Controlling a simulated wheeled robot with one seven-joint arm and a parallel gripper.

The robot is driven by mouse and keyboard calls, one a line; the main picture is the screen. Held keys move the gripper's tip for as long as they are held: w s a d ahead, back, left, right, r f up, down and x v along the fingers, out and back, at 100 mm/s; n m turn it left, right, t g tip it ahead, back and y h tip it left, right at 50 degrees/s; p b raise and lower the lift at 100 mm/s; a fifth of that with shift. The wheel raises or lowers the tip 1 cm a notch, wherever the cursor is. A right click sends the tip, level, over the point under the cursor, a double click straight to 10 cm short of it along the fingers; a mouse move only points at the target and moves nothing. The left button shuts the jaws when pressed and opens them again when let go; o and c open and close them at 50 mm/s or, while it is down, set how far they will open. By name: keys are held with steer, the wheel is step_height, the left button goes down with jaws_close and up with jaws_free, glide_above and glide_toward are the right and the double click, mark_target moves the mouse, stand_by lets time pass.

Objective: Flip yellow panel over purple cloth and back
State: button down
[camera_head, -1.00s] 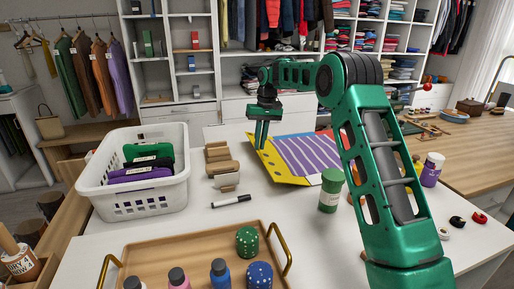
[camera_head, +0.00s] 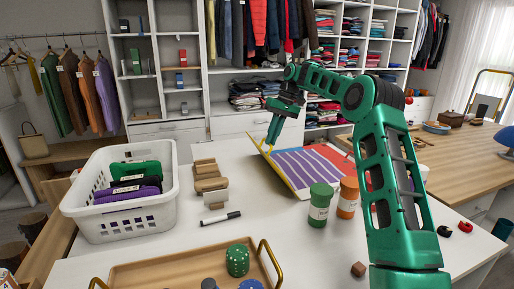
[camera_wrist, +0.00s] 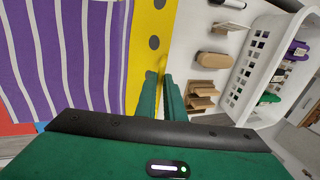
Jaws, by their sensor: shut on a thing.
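The yellow panel (camera_head: 286,177) is the left part of a folding board on the white table. It is tilted up at its far left edge, and it also shows in the wrist view (camera_wrist: 146,60). The purple cloth (camera_head: 306,168) with white stripes lies right beside it on the board, and fills the left of the wrist view (camera_wrist: 60,60). My green gripper (camera_head: 271,138) is shut on the yellow panel's raised edge; in the wrist view its fingers (camera_wrist: 161,98) straddle that edge.
A wooden tray (camera_head: 175,268) is in front.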

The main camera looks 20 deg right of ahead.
steer(key=shift+y, duration=0.7)
steer(key=shift+d+f, duration=1.65)
steer(key=shift+d, duration=2)
steer(key=shift+d+f, duration=1.6)
steer(key=shift+d, duration=2.1)
steer(key=shift+d+f, duration=1.65)
steer(key=shift+d, duration=2)
steer(key=c, duration=1.5)
jaws_free()
steer(key=shift+f, duration=0.2)
steer(key=shift+c, duration=0.3)
steer(key=shift+r, duration=0.15)
steer(key=shift+c, duration=0.3)
